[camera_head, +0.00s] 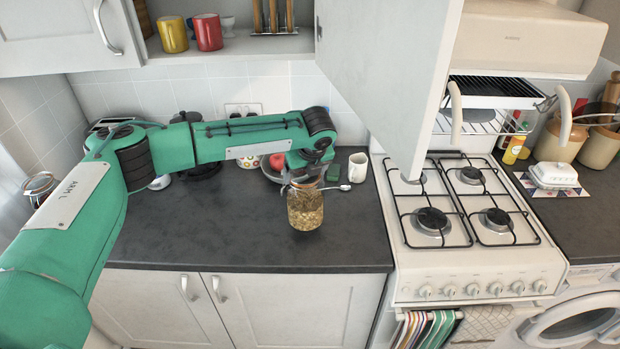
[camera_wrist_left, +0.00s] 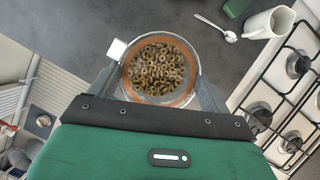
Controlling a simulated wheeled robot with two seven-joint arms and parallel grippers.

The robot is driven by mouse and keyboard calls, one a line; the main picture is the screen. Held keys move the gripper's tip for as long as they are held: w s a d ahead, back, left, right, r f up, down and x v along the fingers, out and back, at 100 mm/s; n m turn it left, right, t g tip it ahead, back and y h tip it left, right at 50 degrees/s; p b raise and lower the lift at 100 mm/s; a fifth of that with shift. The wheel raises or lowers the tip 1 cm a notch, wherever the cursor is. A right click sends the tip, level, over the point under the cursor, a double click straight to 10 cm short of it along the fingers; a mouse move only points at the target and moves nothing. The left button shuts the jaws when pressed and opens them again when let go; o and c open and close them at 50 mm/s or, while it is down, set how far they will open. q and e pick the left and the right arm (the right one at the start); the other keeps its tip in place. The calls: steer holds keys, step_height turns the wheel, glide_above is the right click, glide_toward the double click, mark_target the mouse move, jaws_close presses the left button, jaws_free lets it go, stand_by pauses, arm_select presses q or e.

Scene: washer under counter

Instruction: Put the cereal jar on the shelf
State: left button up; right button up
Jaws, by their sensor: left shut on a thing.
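The cereal jar (camera_head: 305,208) is a clear glass jar filled with brown rings. It hangs upright at the end of my left arm, in front of the counter's back items. In the left wrist view the open-topped or clear-topped jar (camera_wrist_left: 160,70) sits between the fingers, with cereal rings visible inside. My left gripper (camera_head: 306,182) is shut on the jar near its top. The shelf (camera_head: 236,46) is in the wall cupboard above the counter, holding a yellow mug (camera_head: 172,35) and a red mug (camera_head: 208,32). My right gripper is not in view.
An opened cupboard door (camera_head: 385,75) juts out to the right of the shelf. A white mug (camera_head: 358,167) and a spoon (camera_head: 338,187) are on the counter (camera_head: 200,228) behind the jar. The gas stove (camera_head: 465,215) stands right. The front counter is clear.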

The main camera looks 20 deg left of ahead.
mark_target(305, 199)
arm_select(q)
step_height(305, 199, down, 2)
steer(key=shift+f+p, duration=0.15)
steer(key=shift+p, duration=0.75)
steer(key=shift+f, duration=0.45)
steer(key=o, duration=1.6)
steer(key=shift+s+f, duration=0.1)
steer(key=shift+f, duration=0.15)
steer(key=o, duration=0.4)
steer(key=shift+r, duration=0.1)
